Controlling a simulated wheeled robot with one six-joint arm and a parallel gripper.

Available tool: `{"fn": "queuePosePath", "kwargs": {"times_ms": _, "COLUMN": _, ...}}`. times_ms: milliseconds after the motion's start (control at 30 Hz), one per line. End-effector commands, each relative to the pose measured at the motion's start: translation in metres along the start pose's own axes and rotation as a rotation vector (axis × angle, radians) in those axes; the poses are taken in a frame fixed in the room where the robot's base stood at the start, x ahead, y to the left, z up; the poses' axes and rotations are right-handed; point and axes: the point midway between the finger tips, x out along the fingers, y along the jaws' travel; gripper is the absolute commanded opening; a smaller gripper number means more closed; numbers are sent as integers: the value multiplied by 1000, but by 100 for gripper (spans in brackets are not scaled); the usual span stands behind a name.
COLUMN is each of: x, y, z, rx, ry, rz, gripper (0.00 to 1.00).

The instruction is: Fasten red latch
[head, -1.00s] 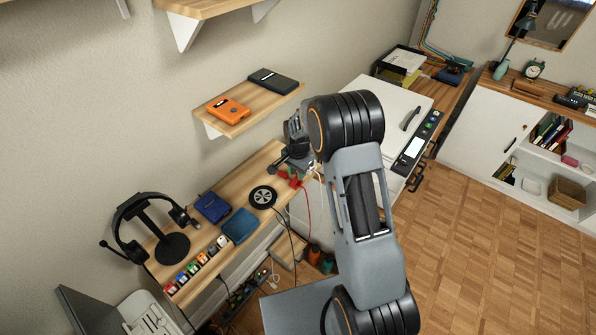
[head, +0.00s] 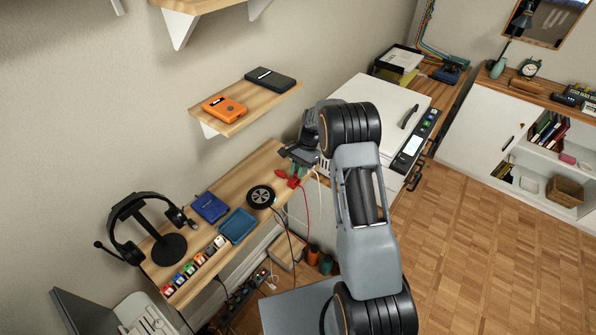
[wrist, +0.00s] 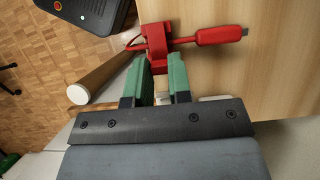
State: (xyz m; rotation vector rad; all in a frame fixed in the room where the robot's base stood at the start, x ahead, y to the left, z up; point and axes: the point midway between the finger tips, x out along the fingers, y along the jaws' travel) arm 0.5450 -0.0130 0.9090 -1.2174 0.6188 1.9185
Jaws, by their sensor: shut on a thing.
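The red latch (wrist: 157,45) is a small red clip-like block near the desk's edge. A red lead with a red plug (wrist: 218,36) and metal tip extends to its right; whether they are joined is unclear. In the head view the red latch (head: 293,182) is small, at the desk's right end. My gripper (wrist: 163,76) has green fingertips on either side of the latch's lower part and is shut on it. My gripper (head: 291,175) also shows in the head view, partly dark against my arm. Whether the latch is fastened cannot be told.
The wooden desk (head: 233,195) holds a headphone stand (head: 170,248), blue tray (head: 238,226), blue case (head: 209,208) and round black disc (head: 261,196). A shelf (head: 262,105) hangs above. A brown cylinder (wrist: 110,73) lies beside the latch. Red and dark cables hang off the desk's front.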

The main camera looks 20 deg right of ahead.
Motion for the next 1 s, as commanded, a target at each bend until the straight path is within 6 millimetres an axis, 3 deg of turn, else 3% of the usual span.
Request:
{"fn": "queuePosePath", "kwargs": {"times_ms": 233, "x": -1, "y": -1, "z": 0, "rx": 0, "ry": 1, "rz": -3, "gripper": 0}}
{"fn": "queuePosePath", "kwargs": {"times_ms": 267, "x": -1, "y": -1, "z": 0, "rx": 0, "ry": 1, "rz": -3, "gripper": 21}}
{"fn": "queuePosePath", "kwargs": {"times_ms": 500, "x": 0, "y": 0, "z": 0, "rx": 1, "ry": 1, "rz": -2, "gripper": 44}}
{"fn": "queuePosePath", "kwargs": {"times_ms": 800, "x": -3, "y": 0, "z": 0, "rx": 1, "ry": 2, "rz": -1, "gripper": 45}}
{"fn": "queuePosePath", "kwargs": {"times_ms": 1000, "x": -28, "y": -1, "z": -1, "rx": 1, "ry": 5, "rz": -4, "gripper": 45}}
